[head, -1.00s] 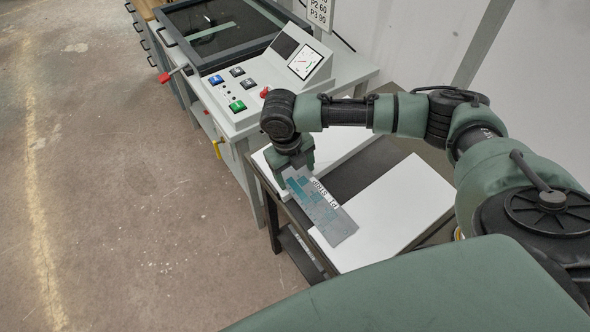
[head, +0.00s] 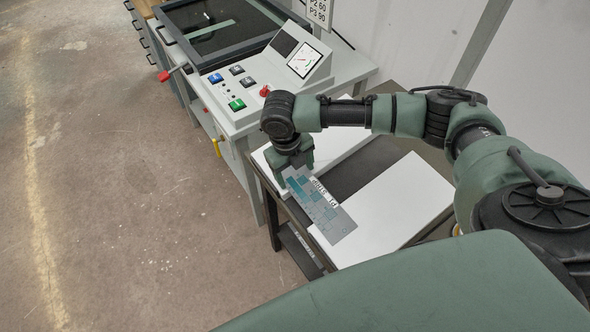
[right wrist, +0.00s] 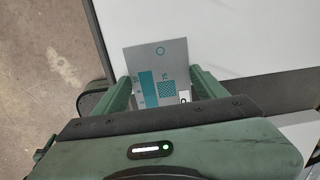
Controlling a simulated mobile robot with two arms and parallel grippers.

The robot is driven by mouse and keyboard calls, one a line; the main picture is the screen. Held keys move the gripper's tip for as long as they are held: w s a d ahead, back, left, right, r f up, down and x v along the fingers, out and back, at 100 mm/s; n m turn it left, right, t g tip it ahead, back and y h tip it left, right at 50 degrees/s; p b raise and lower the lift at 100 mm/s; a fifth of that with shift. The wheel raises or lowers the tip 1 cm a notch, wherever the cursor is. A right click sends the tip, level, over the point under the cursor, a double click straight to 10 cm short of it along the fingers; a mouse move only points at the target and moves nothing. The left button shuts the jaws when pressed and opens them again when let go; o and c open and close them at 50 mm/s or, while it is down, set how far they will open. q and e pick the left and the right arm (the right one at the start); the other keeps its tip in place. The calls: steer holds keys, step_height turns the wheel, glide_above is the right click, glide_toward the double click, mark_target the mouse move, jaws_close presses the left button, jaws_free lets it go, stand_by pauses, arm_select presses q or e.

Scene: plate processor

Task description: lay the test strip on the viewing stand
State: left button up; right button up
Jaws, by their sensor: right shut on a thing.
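The test strip (head: 322,206) is a grey, thin plate with teal patches and a printed label. My right gripper (head: 291,169) is shut on one end of it, and the strip sticks out toward the lower right in the head view. In the right wrist view the strip (right wrist: 158,72) shows between the two fingers of the right gripper (right wrist: 160,92). A white panel (head: 400,205) on a dark table lies under and beside the strip; I cannot tell for sure whether it is the viewing stand, or how high the strip is above it. My left gripper is not in view.
The plate processor (head: 232,112) with buttons, a gauge and a dark-framed lid stands behind the table. The dark table top (head: 365,168) shows between two white surfaces. Open floor (head: 130,200) lies to the left. A wall is at the back right.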

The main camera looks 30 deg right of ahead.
steer(key=o, duration=1.4)
steer(key=shift+r, duration=0.1)
step_height(320, 180, up, 8)
steer(key=a+b, duration=0.1)
steer(key=shift+f+b, duration=0.25)
steer(key=shift+b, duration=0.05)
steer(key=shift+s, duration=0.1)
